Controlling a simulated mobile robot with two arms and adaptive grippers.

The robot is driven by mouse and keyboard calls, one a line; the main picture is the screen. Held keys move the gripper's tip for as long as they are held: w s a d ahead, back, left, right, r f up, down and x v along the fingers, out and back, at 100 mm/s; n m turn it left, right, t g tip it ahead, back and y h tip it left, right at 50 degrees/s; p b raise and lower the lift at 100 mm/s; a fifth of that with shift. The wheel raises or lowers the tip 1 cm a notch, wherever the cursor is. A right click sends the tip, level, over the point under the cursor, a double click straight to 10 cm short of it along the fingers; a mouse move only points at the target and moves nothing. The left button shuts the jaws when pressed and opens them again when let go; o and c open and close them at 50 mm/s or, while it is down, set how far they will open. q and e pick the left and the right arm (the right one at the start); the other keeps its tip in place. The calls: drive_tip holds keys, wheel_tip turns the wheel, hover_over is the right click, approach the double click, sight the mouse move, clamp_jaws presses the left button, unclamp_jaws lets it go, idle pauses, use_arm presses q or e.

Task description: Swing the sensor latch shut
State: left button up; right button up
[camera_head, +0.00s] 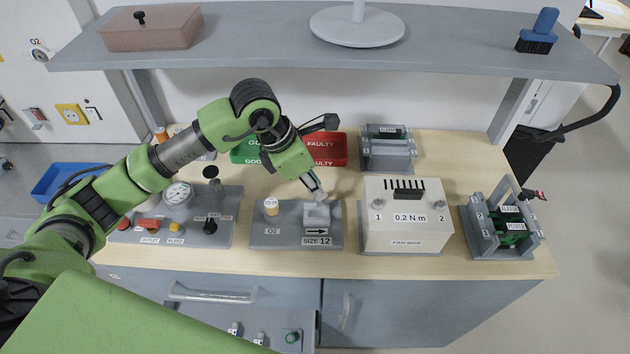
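A grey plate (283,237) marked "O2" and "SIZE 12" lies on the wooden bench. On it stand a small cream-topped cylinder (271,207) at the left and a light grey block (316,217) at the right, above an arrow label. No separate latch can be made out clearly; it may be part of the block. My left gripper (319,197) points down at the top of this block from behind, at or just above it. Its fingers look close together, and whether they touch the block or hold anything is too small to tell. My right gripper is out of view.
A cream "FAN BODY" box (405,225) stands close right of the plate. A gauge panel (178,196) with knobs is at the left. Green (248,151) and red (328,150) bins lie behind. A card rack (497,228) is far right. A shelf (250,45) overhangs the back.

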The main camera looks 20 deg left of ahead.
use_arm(q)
drive_tip(key=shift+f, duration=0.2)
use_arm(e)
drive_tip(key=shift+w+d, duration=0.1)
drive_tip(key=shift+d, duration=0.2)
use_arm(q)
clamp_jaws()
drive_tip(key=shift+w+f+b, duration=0.1)
drive_tip(key=shift+f+b, duration=0.05)
drive_tip(key=shift+b, duration=0.35)
drive_tip(key=shift+a+m+b, duration=0.15)
drive_tip(key=shift+m+b, duration=0.45)
drive_tip(key=shift+m, duration=0.1)
drive_tip(key=shift+r+h, duration=0.2)
drive_tip(key=shift+h, duration=0.1)
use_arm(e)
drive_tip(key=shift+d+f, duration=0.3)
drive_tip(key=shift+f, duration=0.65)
use_arm(q)
unclamp_jaws()
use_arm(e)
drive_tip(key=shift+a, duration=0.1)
